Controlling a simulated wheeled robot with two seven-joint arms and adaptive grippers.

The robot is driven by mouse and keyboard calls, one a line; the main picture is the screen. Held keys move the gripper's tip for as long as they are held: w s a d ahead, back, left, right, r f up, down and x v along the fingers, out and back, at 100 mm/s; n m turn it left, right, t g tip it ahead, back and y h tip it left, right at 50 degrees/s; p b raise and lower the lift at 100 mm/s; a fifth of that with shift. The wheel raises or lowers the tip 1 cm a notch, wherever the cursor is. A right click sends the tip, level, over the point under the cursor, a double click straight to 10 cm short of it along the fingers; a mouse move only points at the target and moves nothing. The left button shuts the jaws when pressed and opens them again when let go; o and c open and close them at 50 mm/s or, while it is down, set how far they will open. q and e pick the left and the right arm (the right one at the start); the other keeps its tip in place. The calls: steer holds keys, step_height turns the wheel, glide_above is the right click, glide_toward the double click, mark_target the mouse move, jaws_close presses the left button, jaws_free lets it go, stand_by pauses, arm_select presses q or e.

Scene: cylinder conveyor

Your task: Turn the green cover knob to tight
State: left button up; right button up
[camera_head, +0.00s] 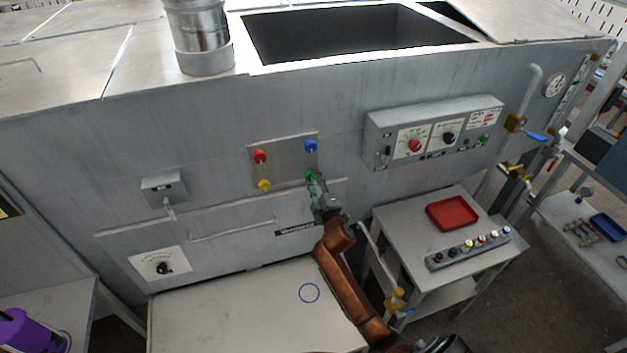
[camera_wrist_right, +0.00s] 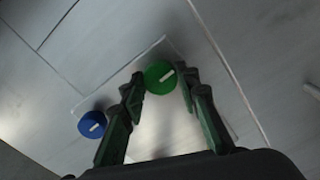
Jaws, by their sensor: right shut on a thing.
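The green cover knob (camera_wrist_right: 160,77) is a round knob with a white bar mark, on a square metal cover plate (camera_head: 281,160) on the machine's front. In the head view the knob (camera_head: 309,175) is at the plate's lower right corner, partly hidden by my right gripper (camera_head: 313,183). In the right wrist view my right gripper (camera_wrist_right: 161,84) is shut on the green knob, with a fingertip on each side. The red knob (camera_head: 260,156), blue knob (camera_head: 310,146) and yellow knob (camera_head: 264,185) sit at the other corners. My left gripper is not in view.
A control box (camera_head: 435,131) with dials is on the machine front to the right. Below it a side table (camera_head: 400,222) holds a red tray (camera_head: 452,213) and a strip of buttons (camera_head: 468,249). A small grey box (camera_head: 164,188) is left of the plate.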

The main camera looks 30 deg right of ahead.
steer(key=shift+f, duration=0.15)
steer(key=o, duration=1.2)
steer(key=shift+c, duration=0.2)
steer(key=v, duration=1.2)
steer(key=shift+d, duration=0.1)
